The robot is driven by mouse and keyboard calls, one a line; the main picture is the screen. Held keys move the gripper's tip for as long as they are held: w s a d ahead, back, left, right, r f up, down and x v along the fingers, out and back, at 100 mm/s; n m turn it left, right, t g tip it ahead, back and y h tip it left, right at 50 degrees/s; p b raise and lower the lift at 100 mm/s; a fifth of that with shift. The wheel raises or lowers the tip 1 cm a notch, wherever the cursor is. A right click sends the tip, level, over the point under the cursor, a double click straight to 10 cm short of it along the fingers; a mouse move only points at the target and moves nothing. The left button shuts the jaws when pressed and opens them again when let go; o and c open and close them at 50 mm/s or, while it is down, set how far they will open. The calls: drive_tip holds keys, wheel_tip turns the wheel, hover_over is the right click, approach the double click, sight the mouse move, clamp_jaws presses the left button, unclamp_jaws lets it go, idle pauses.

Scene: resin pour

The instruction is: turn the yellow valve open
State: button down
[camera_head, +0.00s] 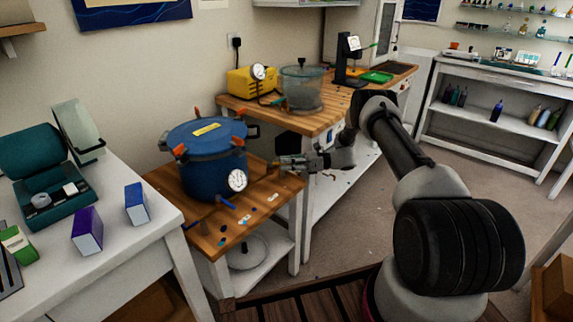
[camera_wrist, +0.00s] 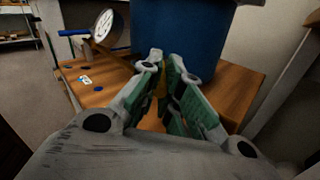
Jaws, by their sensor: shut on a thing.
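The blue pressure pot (camera_head: 208,178) stands on a low wooden-topped stand, and its blue wall (camera_wrist: 190,35) fills the top middle of the wrist view. My gripper (camera_head: 283,163) reaches in from the right, level with the pot's side. In the wrist view the green-padded fingers of my gripper (camera_wrist: 166,72) are close together on a narrow yellow piece, the yellow valve (camera_wrist: 161,86), next to the pot. The fingers hide most of the valve, so its angle cannot be told. In the head view I cannot make the valve out clearly.
A round white gauge (camera_head: 237,180) and a blue-handled fitting (camera_head: 226,202) are on the pot's front. The low stand (camera_head: 188,212) holds small scattered bits. A wooden workbench (camera_head: 318,118) is close behind my gripper. A white table (camera_head: 105,235) with boxes stands at left.

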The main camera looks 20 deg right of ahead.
drive_tip(key=c, duration=1.7)
unclamp_jaws()
drive_tip(key=shift+o, duration=1)
drive_tip(key=s+d, duration=0.1)
drive_tip(key=d, duration=1.1)
drive_tip(key=shift+s, duration=0.35)
drive_tip(key=shift+c, duration=0.2)
